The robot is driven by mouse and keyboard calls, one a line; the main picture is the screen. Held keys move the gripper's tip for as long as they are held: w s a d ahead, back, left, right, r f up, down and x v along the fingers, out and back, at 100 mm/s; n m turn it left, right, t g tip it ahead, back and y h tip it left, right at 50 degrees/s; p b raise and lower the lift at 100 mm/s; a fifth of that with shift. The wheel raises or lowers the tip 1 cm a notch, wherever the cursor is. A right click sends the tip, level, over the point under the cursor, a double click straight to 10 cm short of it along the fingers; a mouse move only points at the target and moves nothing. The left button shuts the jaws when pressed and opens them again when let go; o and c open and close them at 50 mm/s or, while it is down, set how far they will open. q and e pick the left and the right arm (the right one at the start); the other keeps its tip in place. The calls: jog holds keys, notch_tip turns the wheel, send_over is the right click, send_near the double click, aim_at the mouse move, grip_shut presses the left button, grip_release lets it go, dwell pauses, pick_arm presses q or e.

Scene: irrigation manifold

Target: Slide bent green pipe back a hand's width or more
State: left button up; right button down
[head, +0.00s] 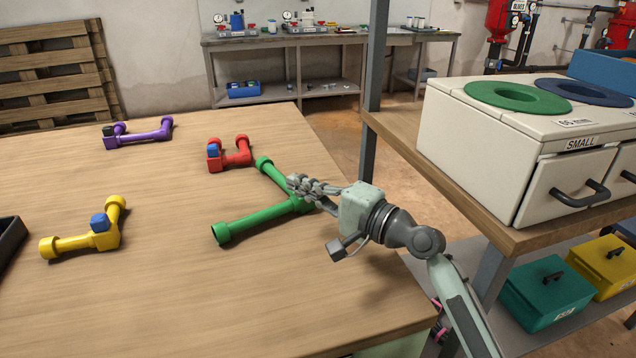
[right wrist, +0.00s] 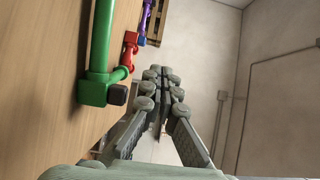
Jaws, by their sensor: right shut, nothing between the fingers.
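The bent green pipe (head: 258,222) lies on the right part of the wooden table in the head view. One arm points to the near left and the other to the far left, meeting at an elbow on the right. It also shows at the left of the right wrist view (right wrist: 97,55), with a dark cap at its elbow. My right gripper (head: 292,183) is shut and empty; in the head view its fingers overlap the elbow end of the pipe. In the right wrist view the fingers (right wrist: 158,72) are beside the pipe, apart from it. My left gripper is not in view.
A red pipe (head: 238,158) lies close behind the green one. A purple pipe (head: 145,136) and a yellow pipe (head: 75,243) lie farther left. A dark tray (head: 10,245) sits at the left edge. A shelf with a white drawer cabinet (head: 480,140) stands to the right.

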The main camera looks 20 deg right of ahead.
jog(key=w+d, duration=0.6)
jog(key=w, duration=0.2)
jog(key=f, duration=0.1)
jog(key=f+b, duration=0.1)
jog(key=f, duration=0.3)
jog(key=shift+w, duration=0.25)
jog(key=shift+s+a, duration=0.15)
jog(key=shift+s, duration=0.05)
jog(key=shift+s+a, duration=0.1)
jog(key=shift+s, duration=0.05)
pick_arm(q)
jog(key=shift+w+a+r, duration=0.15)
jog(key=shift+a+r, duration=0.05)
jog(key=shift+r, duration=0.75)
pick_arm(e)
jog(key=shift+s, duration=0.1)
jog(key=shift+s+a, duration=0.1)
jog(key=shift+a, duration=0.05)
jog(key=shift+s+a+p, duration=0.5)
jog(key=shift+s+a, duration=0.05)
jog(key=shift+s, duration=0.25)
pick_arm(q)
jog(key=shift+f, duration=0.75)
